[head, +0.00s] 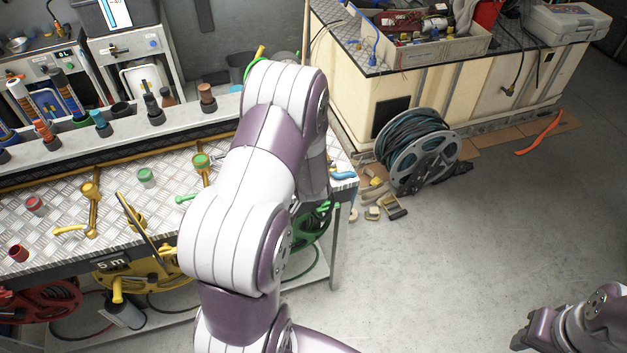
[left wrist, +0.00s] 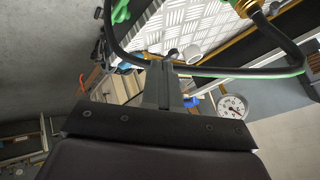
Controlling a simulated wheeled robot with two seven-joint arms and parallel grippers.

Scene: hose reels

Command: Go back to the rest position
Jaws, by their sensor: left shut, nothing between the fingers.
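My left arm, white and purple, fills the middle of the head view and hides its own gripper there, along with part of the bench. In the left wrist view my left gripper (left wrist: 165,85) shows with its dark fingers together and nothing between them. A black and green hose (left wrist: 290,50) loops past the fingertips; I cannot tell how near it is. My right arm comes in at the lower right of the head view, its dark gripper (head: 523,332) partly cut off by the frame, above the grey floor.
A tread-plate bench (head: 120,212) carries valves and taps, with red (head: 42,302), yellow (head: 150,278) and green (head: 308,232) hose reels under its edge. A large hose reel (head: 415,150) stands on the floor by a cream cabinet (head: 470,95). The floor at right is mostly clear.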

